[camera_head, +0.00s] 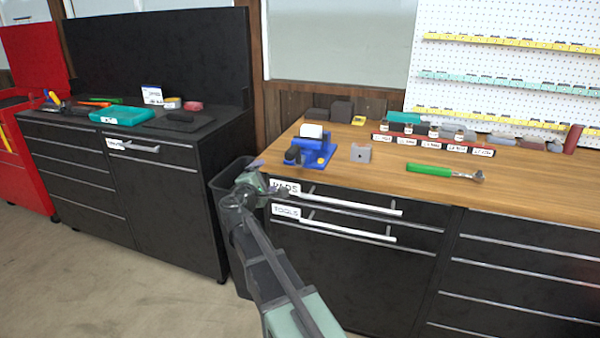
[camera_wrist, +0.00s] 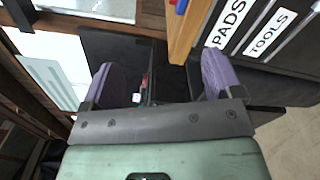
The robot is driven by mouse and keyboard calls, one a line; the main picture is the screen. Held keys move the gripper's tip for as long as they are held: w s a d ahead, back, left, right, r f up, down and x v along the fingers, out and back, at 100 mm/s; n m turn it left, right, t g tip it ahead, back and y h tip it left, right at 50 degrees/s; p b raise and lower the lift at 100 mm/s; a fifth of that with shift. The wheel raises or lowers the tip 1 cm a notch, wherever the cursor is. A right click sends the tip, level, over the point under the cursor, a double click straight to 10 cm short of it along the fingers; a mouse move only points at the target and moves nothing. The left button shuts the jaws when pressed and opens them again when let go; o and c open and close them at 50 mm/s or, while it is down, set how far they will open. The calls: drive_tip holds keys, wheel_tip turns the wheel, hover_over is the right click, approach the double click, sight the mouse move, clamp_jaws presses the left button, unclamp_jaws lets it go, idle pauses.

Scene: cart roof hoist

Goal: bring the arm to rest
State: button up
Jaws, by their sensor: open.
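My gripper (camera_head: 262,178) is in front of the left end of the wooden workbench (camera_head: 395,190), beside the drawers labelled PADS and TOOLS. In the wrist view my gripper (camera_wrist: 163,82) shows two purple fingers spread well apart, with nothing held between them. My arm reaches up from the lower middle of the head view, over the dark bin (camera_head: 224,178) between the two cabinets, and hides part of that bin. The gripper appears apart from the drawer fronts, though the exact gap is hard to tell.
The PADS drawer handle (camera_head: 360,204) and TOOLS drawer handle (camera_head: 350,232) stick out close to my arm. A blue vise-like fixture (camera_head: 312,152), grey block (camera_head: 360,153) and green-handled tool (camera_head: 440,172) lie on the bench. Open floor (camera_head: 110,285) is at lower left.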

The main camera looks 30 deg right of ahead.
idle(0.3)
drive_tip(key=s+a+f+m+g+y+p, duration=0.25)
drive_tip(key=s+f+m+g, duration=0.2)
drive_tip(key=s, duration=0.35)
drive_tip(key=s+a+f+m+g+y+p, duration=0.1)
drive_tip(key=s+a+f+m+g+y, duration=0.1)
drive_tip(key=s+f+m+g+y, duration=0.45)
drive_tip(key=s+a+r+y+p, duration=0.2)
drive_tip(key=s+a+p, duration=0.1)
drive_tip(key=s+a, duration=0.3)
drive_tip(key=s+a+r+m+y+p, duration=0.1)
drive_tip(key=s+a+r+y+p, duration=0.1)
drive_tip(key=s+a, duration=0.4)
drive_tip(key=shift+s+a+g+y+p, duration=0.3)
drive_tip(key=shift+s+a+y+p, duration=0.1)
drive_tip(key=shift+s+p, duration=0.45)
drive_tip(key=shift+c, duration=0.4)
